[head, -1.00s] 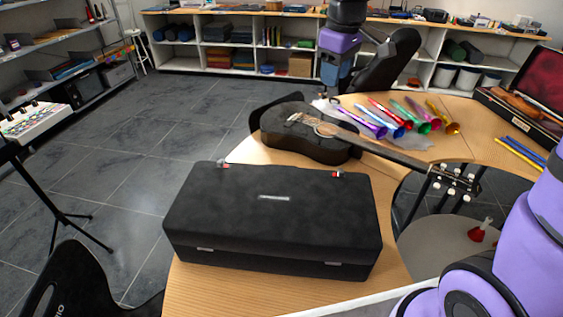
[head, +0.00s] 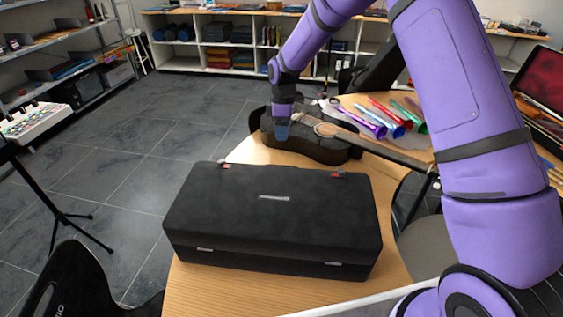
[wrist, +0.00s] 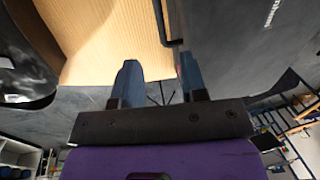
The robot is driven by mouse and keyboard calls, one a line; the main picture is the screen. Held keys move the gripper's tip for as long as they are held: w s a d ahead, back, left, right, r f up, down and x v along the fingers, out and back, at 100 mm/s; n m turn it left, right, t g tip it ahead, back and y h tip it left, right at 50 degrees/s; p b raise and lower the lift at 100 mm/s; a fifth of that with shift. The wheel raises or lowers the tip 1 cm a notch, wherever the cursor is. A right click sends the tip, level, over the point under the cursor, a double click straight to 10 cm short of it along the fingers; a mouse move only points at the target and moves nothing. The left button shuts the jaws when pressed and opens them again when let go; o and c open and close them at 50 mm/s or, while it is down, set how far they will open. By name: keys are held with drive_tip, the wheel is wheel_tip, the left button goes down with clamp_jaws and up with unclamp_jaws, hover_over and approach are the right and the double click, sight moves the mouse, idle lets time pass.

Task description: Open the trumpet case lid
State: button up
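The black trumpet case (head: 270,215) lies shut on the wooden table, with a small label on its lid and two latches on its front side. In the wrist view the lid (wrist: 240,45) fills the upper right. My gripper (head: 282,132) is beyond the case's back edge in the head view, in front of the guitar. In the wrist view my gripper (wrist: 158,64) has its two blue fingers apart with nothing between them. The right finger shows close to the case's edge; I cannot tell whether it touches.
A black guitar (head: 300,148) lies behind the case, its neck running right. Colored horns (head: 400,118) lie beyond it. An open red-lined case (head: 535,85) stands far right. A black chair (head: 75,282) is at front left. Bare table (head: 225,292) shows before the case.

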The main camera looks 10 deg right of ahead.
drive_tip(key=f, duration=0.3)
drive_tip(key=s+f, duration=0.1)
drive_tip(key=f, duration=0.7)
drive_tip(key=shift+s+a, duration=0.35)
drive_tip(key=shift+s, duration=0.05)
drive_tip(key=shift+r, duration=0.1)
clamp_jaws()
